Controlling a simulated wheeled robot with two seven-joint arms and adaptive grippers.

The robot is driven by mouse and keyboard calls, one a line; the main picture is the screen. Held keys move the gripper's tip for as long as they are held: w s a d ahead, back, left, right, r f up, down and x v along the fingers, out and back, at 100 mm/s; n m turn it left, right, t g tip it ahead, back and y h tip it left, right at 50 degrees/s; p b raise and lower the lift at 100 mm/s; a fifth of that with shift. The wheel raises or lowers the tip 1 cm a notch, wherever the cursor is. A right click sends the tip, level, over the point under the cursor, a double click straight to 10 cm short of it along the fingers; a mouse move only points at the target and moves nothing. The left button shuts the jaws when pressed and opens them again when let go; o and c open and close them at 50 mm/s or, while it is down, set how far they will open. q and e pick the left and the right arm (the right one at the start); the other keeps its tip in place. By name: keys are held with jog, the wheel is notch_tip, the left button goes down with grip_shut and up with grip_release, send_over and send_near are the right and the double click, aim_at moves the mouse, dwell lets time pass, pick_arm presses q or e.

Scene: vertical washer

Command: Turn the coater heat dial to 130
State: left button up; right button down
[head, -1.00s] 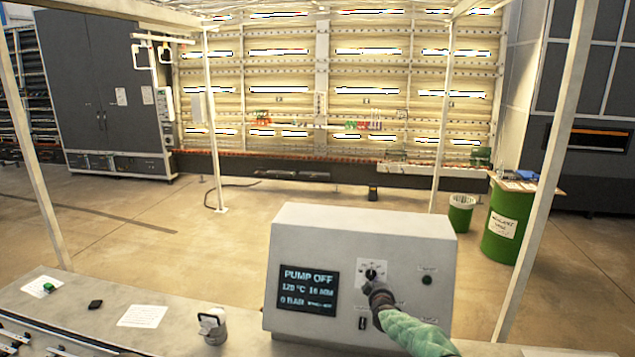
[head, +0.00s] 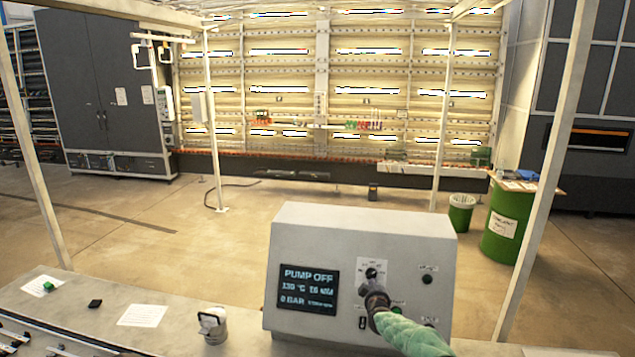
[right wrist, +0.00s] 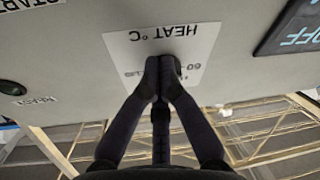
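The heat dial (head: 372,272) is a small black knob on a white label plate on the sloped front of the grey control box (head: 340,222). The display (head: 308,290) shows PUMP OFF, a blurred temperature that looks like 130 °C, and 0 BAR. My right gripper (head: 373,291) is just below and in front of the dial, coming from the lower right. In the right wrist view its dark fingers (right wrist: 161,75) are together over the upside-down HEAT °C plate (right wrist: 190,48). The dial is hidden there, so contact is unclear. My left gripper is out of view.
Other controls sit near the dial: a dark button (head: 428,280) at right, a green one (head: 397,310) beside my arm, and a black switch (head: 362,323) below. A metal cup-like item (head: 213,325) stands left of the box. Frame posts rise around the bench.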

jog(key=shift+s+f, duration=0.15)
jog(key=shift+f, duration=0.15)
jog(key=s+a+r+p, duration=0.1)
jog(key=s+r, duration=0.1)
jog(key=s, duration=0.3)
jog(key=shift+s+r, duration=0.15)
jog(key=shift+r, duration=0.25)
